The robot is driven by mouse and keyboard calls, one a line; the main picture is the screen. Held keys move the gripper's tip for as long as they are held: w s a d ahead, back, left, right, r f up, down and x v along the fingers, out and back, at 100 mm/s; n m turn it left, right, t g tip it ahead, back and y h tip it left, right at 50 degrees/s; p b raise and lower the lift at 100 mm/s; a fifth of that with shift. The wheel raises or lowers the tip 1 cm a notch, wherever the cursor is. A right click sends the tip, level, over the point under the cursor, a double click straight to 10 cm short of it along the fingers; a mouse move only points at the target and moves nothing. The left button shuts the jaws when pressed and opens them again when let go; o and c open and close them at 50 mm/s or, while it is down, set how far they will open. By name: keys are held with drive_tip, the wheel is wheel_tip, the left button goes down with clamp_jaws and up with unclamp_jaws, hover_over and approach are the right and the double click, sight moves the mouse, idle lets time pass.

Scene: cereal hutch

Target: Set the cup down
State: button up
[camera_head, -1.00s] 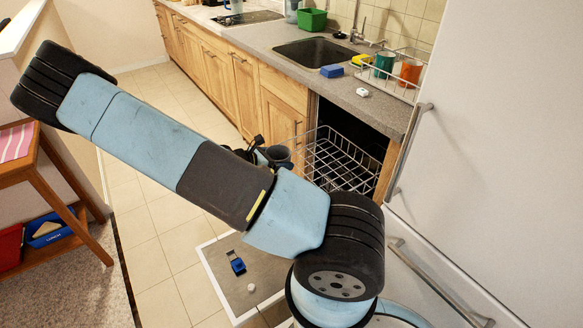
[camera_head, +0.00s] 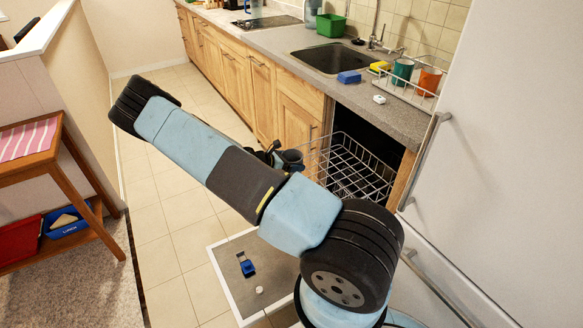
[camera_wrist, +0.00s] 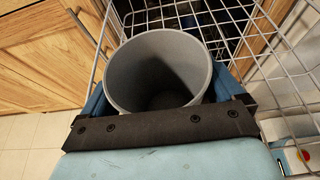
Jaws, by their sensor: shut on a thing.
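A grey cup (camera_wrist: 158,75) fills the middle of the wrist view, its open mouth facing the camera. My gripper (camera_wrist: 158,104) is shut on it, with a blue finger on either side of its wall. The rack's wires also run behind and to the right of the cup in the wrist view. I cannot tell whether the cup touches the rack. My gripper is mostly hidden behind my arm in the head view.
A small blue object (camera_head: 246,266) and a white one (camera_head: 259,290) lie on the dishwasher door (camera_head: 226,262).

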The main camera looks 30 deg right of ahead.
drive_tip(key=shift+s+f, duration=0.1)
drive_tip(key=shift+f, duration=1.3)
drive_tip(key=o, duration=0.7)
drive_tip(key=shift+a, duration=0.15)
